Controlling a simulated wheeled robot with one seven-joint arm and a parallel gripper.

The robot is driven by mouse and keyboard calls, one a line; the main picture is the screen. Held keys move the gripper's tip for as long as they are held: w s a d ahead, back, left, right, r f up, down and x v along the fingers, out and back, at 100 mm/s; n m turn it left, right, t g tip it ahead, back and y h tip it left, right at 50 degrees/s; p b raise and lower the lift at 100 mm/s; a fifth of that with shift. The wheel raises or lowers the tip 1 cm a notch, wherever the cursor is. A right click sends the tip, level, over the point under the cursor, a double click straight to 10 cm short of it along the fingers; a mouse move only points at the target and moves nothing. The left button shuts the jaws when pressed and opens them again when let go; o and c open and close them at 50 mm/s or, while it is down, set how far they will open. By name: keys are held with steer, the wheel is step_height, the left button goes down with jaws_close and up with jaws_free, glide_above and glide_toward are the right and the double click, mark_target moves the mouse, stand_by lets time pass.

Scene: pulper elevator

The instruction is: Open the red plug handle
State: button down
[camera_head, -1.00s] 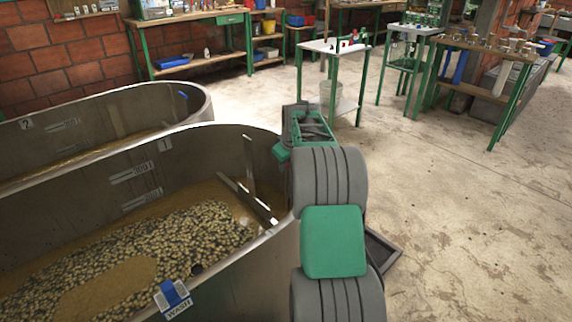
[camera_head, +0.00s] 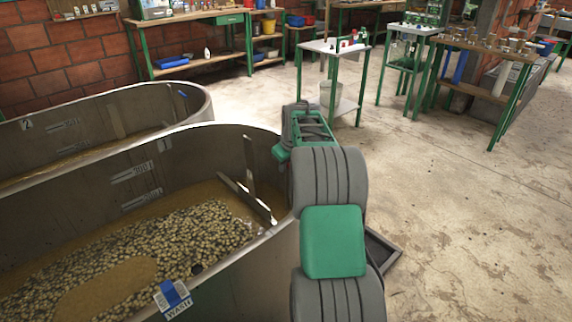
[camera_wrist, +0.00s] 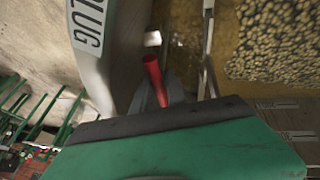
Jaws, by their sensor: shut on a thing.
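The red plug handle (camera_wrist: 153,78) shows in the wrist view as a short red bar between my gripper's dark fingers. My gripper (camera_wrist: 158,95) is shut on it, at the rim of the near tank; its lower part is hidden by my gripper. In the head view my wrist (camera_head: 307,128) is at the right end of the near tank (camera_head: 262,262), and the handle is hidden there. A white label (camera_wrist: 92,25) with dark letters, partly cut off and ending in "LUG", is on the tank beside the handle in the wrist view.
The near tank holds brown water and pale beans (camera_head: 190,240), with an upright metal bar (camera_head: 249,165) inside near my wrist. A blue clip with a "WASH" tag (camera_head: 174,298) hangs on its front rim. A white-topped table (camera_head: 335,47) stands behind. The concrete floor at right is clear.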

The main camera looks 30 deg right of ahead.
step_height(320, 180, up, 10)
steer(key=p, duration=0.7)
steer(key=shift+d, duration=0.1)
steer(key=c, duration=1.6)
jaws_free()
steer(key=shift+f, duration=0.15)
steer(key=v, duration=0.7)
steer(key=shift+s+r+p, duration=0.2)
steer(key=shift+r+p, duration=0.1)
steer(key=shift+r, duration=0.05)
